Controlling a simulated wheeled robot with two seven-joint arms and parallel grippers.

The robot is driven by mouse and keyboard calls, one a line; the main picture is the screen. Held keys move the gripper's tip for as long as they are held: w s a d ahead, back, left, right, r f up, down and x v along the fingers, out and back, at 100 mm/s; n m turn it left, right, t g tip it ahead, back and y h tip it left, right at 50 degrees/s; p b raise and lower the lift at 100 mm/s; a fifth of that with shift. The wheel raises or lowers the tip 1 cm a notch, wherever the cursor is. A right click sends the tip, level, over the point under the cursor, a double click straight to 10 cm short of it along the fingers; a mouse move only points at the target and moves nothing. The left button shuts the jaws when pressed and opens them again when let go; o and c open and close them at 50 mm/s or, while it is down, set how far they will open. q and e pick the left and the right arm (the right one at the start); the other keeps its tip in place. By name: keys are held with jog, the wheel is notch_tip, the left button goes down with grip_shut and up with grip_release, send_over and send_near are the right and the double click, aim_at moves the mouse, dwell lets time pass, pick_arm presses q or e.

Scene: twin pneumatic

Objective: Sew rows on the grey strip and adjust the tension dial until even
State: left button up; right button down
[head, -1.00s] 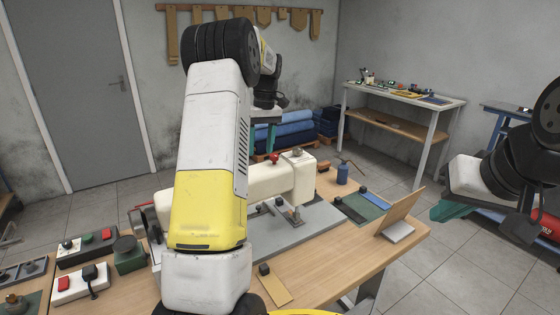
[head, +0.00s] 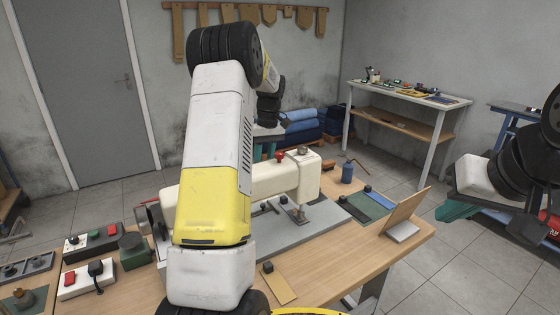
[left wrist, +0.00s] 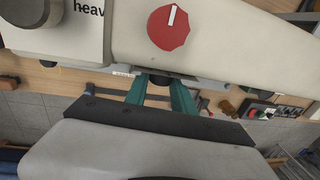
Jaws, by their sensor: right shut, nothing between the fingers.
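The cream sewing machine (head: 268,181) stands on the wooden table, partly hidden by my left arm. A red knob (head: 280,156) sits on top of its arm. In the left wrist view a red dial (left wrist: 169,27) with a white pointer mark is close on the machine's pale body. The teal fingers of my left gripper (left wrist: 160,82) point toward the machine below the dial, apart from it; a dark piece lies between them, and their closure is unclear. My right gripper (head: 455,211) is shut and empty, off the table's right side. I cannot pick out the grey strip for certain.
On the table are a grey base plate (head: 315,230), green cloth (head: 366,207), a blue bottle (head: 347,173), a tilted wooden board (head: 408,211) and a tan strip (head: 279,287). Control boxes (head: 87,279) stand at the left. A white shelf table (head: 400,93) stands behind at the right.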

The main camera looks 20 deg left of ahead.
pick_arm(q)
jog(key=shift+s+t+h, duration=0.1)
jog(key=shift+t+h, duration=0.2)
grip_shut()
jog(key=shift+s+a+t+h, duration=0.15)
jog(key=shift+t+h, duration=0.3)
jog(key=shift+t, duration=0.05)
jog(key=shift+s+a+t+h, duration=0.1)
jog(key=shift+a+t+h, duration=0.05)
jog(key=shift+t+h, duration=0.35)
jog(key=shift+s+a+f+t+h, duration=0.1)
jog(key=shift+s+f+t+h, duration=0.05)
jog(key=shift+t+h, duration=1.35)
jog(key=o, duration=1.1)
grip_release()
jog(key=shift+v, duration=3.9)
